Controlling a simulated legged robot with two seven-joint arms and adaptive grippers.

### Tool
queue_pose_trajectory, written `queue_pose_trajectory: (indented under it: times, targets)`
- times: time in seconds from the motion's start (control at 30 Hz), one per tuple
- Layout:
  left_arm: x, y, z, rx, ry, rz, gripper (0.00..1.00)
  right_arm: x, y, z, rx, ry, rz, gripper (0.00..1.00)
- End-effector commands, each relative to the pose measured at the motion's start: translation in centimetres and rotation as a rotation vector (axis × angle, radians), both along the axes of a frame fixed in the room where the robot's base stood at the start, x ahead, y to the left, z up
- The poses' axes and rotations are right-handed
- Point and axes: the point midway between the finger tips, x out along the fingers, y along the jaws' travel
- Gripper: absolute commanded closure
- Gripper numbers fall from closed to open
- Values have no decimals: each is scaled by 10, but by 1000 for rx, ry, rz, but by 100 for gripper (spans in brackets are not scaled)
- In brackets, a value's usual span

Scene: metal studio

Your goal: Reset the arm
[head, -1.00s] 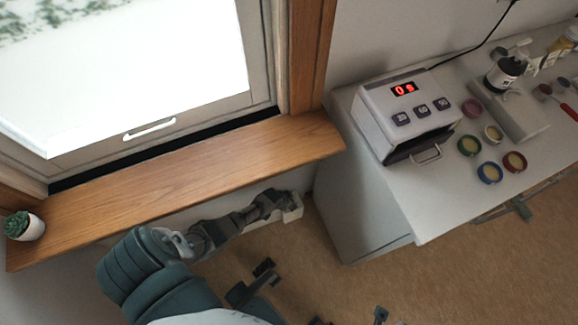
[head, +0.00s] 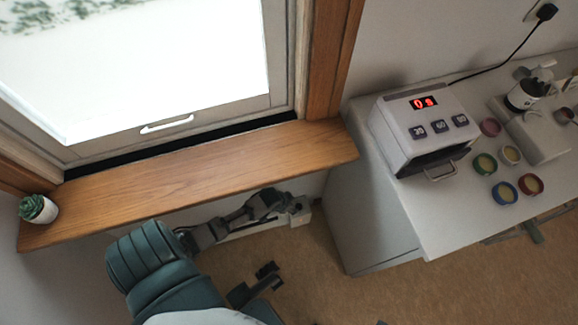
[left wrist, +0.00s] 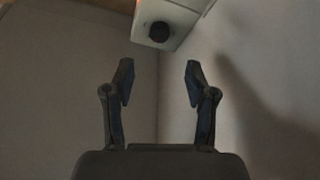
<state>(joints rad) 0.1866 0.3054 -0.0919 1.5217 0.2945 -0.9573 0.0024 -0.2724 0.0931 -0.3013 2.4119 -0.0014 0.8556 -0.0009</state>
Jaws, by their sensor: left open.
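In the left wrist view, my left gripper (left wrist: 160,82) also shows open and empty, both fingers upright and apart. It faces a grey corner where two plain surfaces meet. A white object with a round black part (left wrist: 159,31) lies beyond the fingertips at the top. My right gripper does not show clearly in either view.
A wooden windowsill (head: 190,180) with a potted succulent (head: 38,208) runs above my left arm. A white cabinet (head: 370,220) stands at right, carrying a timer device (head: 423,130) reading 0 s and several small coloured jars (head: 503,192). Floor between is open.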

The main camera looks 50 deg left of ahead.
Motion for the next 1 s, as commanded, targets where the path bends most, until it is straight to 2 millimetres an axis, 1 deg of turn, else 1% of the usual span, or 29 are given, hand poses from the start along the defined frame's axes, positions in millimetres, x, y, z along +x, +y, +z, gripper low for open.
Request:
queue_pose_trajectory:
  times: [0.1, 0.2, 0.77, 0.87, 0.97, 1.0]
  targets:
    - [-4, 0, 7, 0, 1, 0, 44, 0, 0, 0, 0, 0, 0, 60]
    - [-4, 0, 9, 0, 1, 0, 44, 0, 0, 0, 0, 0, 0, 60]
    - [-3, -1, 9, -2, -6, -3, 44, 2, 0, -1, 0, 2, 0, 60]
    - [6, -15, 20, -13, -89, -21, 44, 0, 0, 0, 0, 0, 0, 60]
    - [27, -47, 53, -45, -293, -62, 44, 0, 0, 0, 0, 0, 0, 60]
    - [36, -64, 74, -65, -402, -79, 44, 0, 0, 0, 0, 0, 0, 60]
